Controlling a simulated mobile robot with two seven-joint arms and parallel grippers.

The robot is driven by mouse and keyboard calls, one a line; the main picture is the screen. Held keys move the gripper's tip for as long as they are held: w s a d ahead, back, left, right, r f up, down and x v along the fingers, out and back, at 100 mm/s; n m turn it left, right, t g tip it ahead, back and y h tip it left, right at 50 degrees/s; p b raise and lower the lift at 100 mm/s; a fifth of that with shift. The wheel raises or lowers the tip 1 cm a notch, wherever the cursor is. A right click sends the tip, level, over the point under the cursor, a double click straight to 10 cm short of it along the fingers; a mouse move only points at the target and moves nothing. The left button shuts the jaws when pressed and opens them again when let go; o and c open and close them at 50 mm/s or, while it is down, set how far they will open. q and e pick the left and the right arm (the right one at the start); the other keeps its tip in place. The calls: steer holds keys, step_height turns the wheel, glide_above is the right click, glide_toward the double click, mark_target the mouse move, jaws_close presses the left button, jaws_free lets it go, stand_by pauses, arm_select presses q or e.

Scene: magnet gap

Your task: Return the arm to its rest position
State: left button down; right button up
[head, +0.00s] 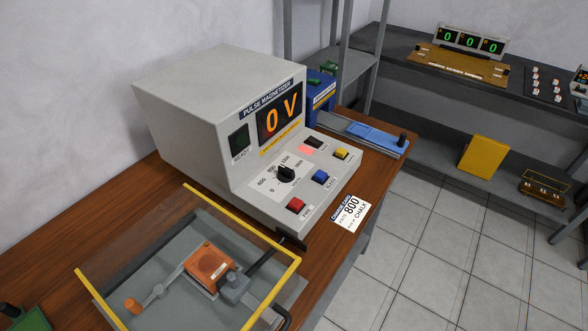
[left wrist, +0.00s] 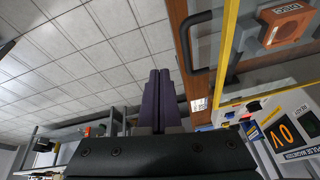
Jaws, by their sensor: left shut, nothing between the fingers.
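My left gripper (left wrist: 159,78) shows only in the left wrist view. Its two dark purple fingers are together, with nothing between them, in front of the tiled floor. To its right in that view are the wooden table edge, a black handle and a yellow frame bar. The grey pulse magnetizer (head: 190,100) stands on the wooden table (head: 325,240) in the head view. Its display (head: 281,117) reads 0 V, and it also shows in the left wrist view (left wrist: 288,133). Neither gripper shows in the head view.
A yellow-edged clear cover (head: 240,227) is over a grey fixture with an orange block (head: 208,265). A white card (head: 350,213) reading 800 lies by the magnetizer. A blue tray (head: 375,138) is at the table's far end. A dark shelf (head: 400,45) stands beyond open floor.

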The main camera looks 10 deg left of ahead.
arm_select(q)
steer(key=s+d+r, duration=0.2)
steer(key=s+d, duration=0.3)
steer(key=a+r+n+y, duration=0.1)
steer(key=a+r+n, duration=0.4)
steer(key=a+r, duration=1.25)
step_height(320, 180, up, 27)
steer(key=a+p, duration=0.1)
steer(key=p, duration=2.6)
steer(key=shift+w+a+g+p, duration=0.2)
steer(key=shift+a+g+p, duration=0.1)
steer(key=shift+a, duration=0.05)
